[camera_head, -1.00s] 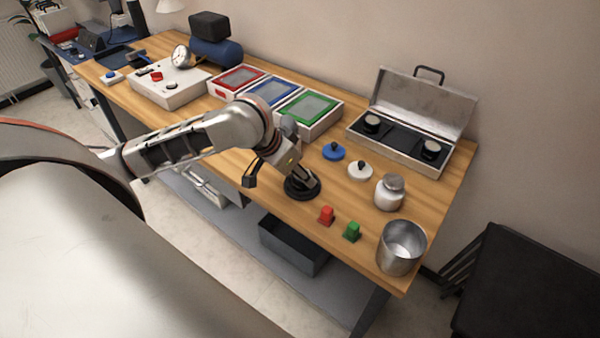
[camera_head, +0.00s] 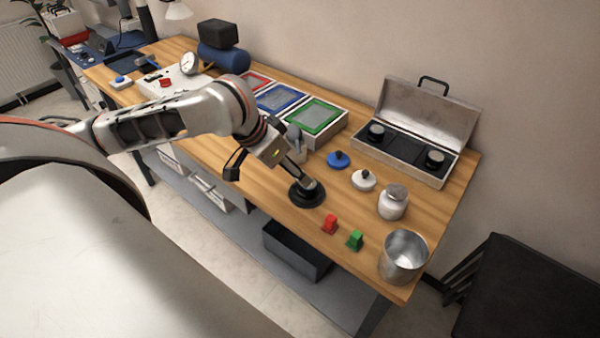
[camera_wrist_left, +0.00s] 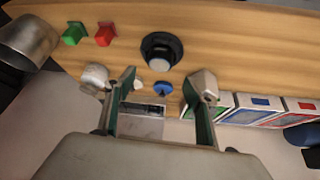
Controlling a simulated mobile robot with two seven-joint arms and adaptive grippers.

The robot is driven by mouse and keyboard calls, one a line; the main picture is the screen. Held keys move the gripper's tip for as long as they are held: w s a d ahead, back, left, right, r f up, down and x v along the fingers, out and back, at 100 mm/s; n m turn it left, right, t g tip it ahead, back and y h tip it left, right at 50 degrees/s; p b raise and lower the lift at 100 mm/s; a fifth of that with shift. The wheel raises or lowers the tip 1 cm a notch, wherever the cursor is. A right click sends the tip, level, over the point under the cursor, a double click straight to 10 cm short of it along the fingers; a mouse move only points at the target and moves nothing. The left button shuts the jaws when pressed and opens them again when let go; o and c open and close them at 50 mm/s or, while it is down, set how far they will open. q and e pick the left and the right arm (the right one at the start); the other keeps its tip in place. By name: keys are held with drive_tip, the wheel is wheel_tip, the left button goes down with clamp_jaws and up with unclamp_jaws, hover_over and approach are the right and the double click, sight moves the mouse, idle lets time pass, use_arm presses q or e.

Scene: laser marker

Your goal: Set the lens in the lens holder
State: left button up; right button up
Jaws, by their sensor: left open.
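A round black piece (camera_head: 303,198) with a dark grey centre rests on the bench's front half. It also shows in the left wrist view (camera_wrist_left: 161,50), upright and apart from my fingers; I cannot tell whether it is the lens holder or what its centre is. My left gripper (camera_head: 268,172) is open and empty over the bench, and one finger partly overlaps the black piece in the head view. In the left wrist view its fingers (camera_wrist_left: 164,82) stand wide apart. Two round pale-topped pieces (camera_head: 376,132) (camera_head: 435,158) sit in an open case (camera_head: 395,154); I cannot tell whether either is the lens.
A blue knobbed piece (camera_head: 338,160), white knobbed piece (camera_head: 364,181), white jar (camera_head: 392,203), metal cup (camera_head: 403,257), red block (camera_head: 330,224) and green block (camera_head: 355,240) crowd the right side. Colour-rimmed trays (camera_head: 314,117) stand behind my arm. Bare wood surrounds the black piece.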

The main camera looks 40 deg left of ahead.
use_arm(q)
drive_tip(key=v, duration=0.3)
drive_tip(key=shift+s+r, duration=0.2)
drive_tip(key=shift+r, duration=0.05)
use_arm(e)
drive_tip(key=shift+s+d+f+g, duration=0.3)
drive_tip(key=shift+s+d+f, duration=0.2)
drive_tip(key=shift+f, duration=0.15)
drive_tip(key=shift+w+a+r, duration=0.1)
drive_tip(key=shift+w+r, duration=0.05)
drive_tip(key=shift+r, duration=0.05)
